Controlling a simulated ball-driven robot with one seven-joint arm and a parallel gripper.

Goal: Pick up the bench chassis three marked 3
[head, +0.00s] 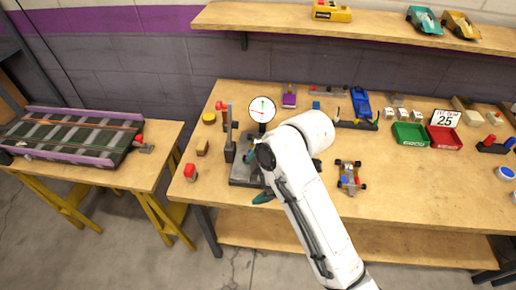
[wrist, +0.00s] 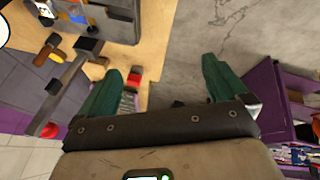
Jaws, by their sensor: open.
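A small wheeled chassis (head: 350,177) with dark wheels and blue, red and yellow parts lies on the bench right of my arm in the head view. I cannot read a 3 on it. My gripper (head: 257,176) is at the left part of the bench, over the dial stand, apart from the chassis and left of it. In the wrist view my gripper (wrist: 161,66) has its two green fingers wide apart with nothing held between them. The chassis is not clearly identifiable in the wrist view. My arm hides part of the bench.
A dial gauge (head: 262,109) on a dark stand and a red-tipped post are close to my gripper. Green (head: 408,135) and red (head: 444,137) trays stand right. Bench space right of the chassis is clear.

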